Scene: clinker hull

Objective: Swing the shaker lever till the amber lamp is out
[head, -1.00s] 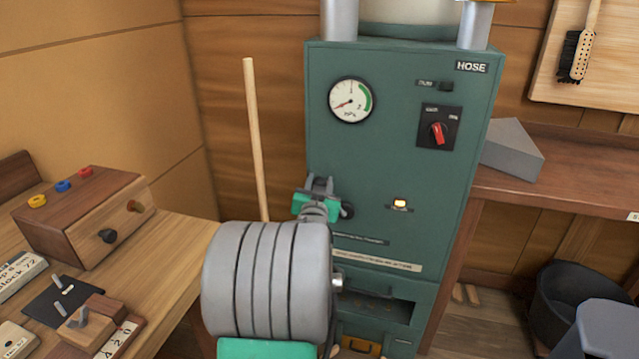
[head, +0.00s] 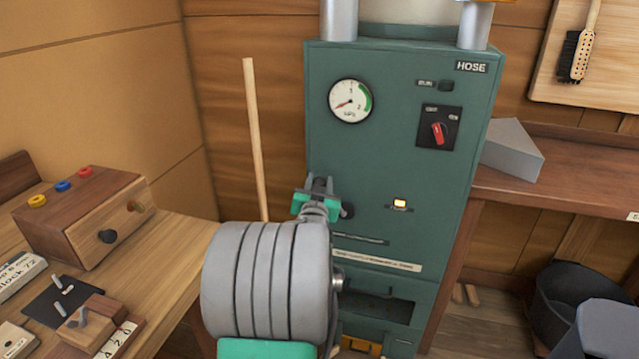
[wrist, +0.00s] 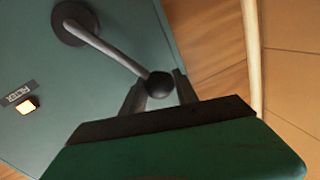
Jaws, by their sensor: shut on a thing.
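The shaker lever (wrist: 118,57) is a grey bent rod with a black ball knob (wrist: 159,85), mounted on a dark round hub (wrist: 75,22) on the green cabinet's front. My gripper (wrist: 159,88) is shut on the knob in the wrist view. In the head view my gripper (head: 318,188) is in front of the cabinet (head: 400,200), and my arm hides most of the lever. The amber lamp (head: 400,203) is lit, right of the lever. It also glows in the wrist view (wrist: 27,106), beside a label reading FILTER.
A dial gauge (head: 351,101) and a red rotary switch (head: 438,132) are on the cabinet front above. A pale wooden pole (head: 256,140) stands left of the cabinet. A workbench (head: 180,245) with a wooden box (head: 85,215) is at left. A black bin (head: 570,305) stands at right.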

